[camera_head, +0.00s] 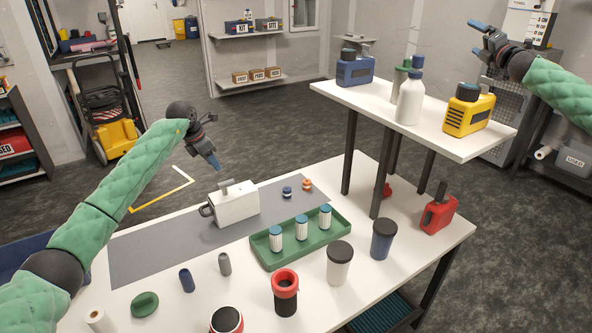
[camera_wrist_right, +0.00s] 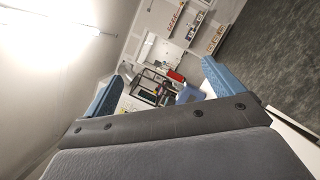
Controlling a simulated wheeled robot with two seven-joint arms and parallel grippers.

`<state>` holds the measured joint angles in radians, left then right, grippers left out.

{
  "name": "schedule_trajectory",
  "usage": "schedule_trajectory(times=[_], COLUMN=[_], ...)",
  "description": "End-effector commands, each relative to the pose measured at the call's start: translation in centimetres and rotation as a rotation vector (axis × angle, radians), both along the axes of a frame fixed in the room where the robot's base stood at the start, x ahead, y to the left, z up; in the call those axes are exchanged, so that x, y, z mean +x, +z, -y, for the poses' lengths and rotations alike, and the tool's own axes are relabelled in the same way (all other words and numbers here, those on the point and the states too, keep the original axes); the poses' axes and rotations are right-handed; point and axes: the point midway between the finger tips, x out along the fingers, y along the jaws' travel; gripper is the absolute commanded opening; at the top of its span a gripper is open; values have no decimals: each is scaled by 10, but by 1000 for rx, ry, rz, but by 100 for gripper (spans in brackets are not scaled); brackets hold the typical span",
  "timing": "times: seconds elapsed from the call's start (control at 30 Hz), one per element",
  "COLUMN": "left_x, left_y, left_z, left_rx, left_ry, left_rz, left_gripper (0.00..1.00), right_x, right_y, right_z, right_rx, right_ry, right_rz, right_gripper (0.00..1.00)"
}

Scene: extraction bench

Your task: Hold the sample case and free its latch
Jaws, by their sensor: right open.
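The white sample case (camera_head: 237,205) stands on the grey mat (camera_head: 150,245) on the bench, with a dark handle on its left side and a grey latch-like piece (camera_head: 227,187) on top. My right gripper (camera_head: 479,37) is open and empty, raised high at the upper right, beyond the raised shelf. Its two blue fingers stand wide apart in the right wrist view (camera_wrist_right: 163,88).
A green tray (camera_head: 262,262) with several white-and-blue containers lies right of the case. Cups and small cylinders stand along the front. The raised shelf (camera_head: 430,135) holds a blue can, bottles and a yellow can (camera_head: 468,112). A red can (camera_head: 438,214) stands below it.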

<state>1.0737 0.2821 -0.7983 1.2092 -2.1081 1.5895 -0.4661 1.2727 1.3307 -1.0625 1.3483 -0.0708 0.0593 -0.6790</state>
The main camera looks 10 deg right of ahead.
Motion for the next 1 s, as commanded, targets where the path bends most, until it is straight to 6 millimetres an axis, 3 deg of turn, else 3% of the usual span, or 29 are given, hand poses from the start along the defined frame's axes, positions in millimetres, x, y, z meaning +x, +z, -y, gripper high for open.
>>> schedule_trajectory(times=[0.03, 0.3, 0.6, 0.8, 1.0], left_x=[0, 0, 0, 0, 0], left_y=[0, 0, 0, 0, 0], left_z=[0, 0, 0, 0, 0], left_rx=[0, 0, 0, 0, 0], left_ry=[0, 0, 0, 0, 0], left_rz=[0, 0, 0, 0, 0], left_gripper=[36, 36, 36, 36, 36], right_x=[14, 69, 109, 126, 138], right_y=[8, 48, 84, 91, 76], right_z=[-23, -134, -267, -361, -455], right_rx=[17, 94, 151, 162, 163], right_ry=[13, 53, 121, 189, 269], right_rz=[13, 53, 48, 21, -25], right_gripper=[93, 93, 93, 93, 93])
